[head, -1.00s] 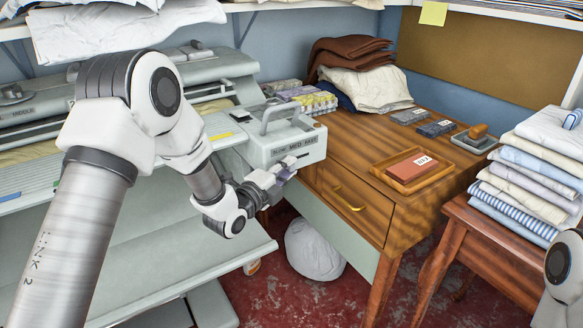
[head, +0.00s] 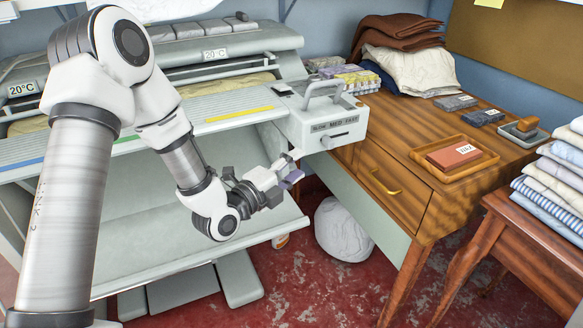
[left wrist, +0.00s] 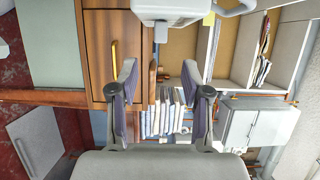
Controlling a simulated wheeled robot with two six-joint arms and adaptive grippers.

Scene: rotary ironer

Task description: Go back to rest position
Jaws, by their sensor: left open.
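My left gripper (head: 291,170) is in front of the ironer's control box (head: 325,125), below its lever, with air between them as far as I can tell. It is open and empty; its two fingers (left wrist: 159,85) stand apart in the left wrist view. The rotary ironer (head: 215,108) shows two 20°C displays, and its box carries a slow, med, fast label. The box also shows at the top of the left wrist view (left wrist: 170,10). My right gripper is in neither view now.
A wooden desk (head: 410,130) with a yellow drawer handle stands right of the ironer. It bears a tray (head: 480,165) with a red block. A white sack (head: 343,228) lies on the red floor beneath. Folded linen (head: 555,185) is stacked on a stool at the right.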

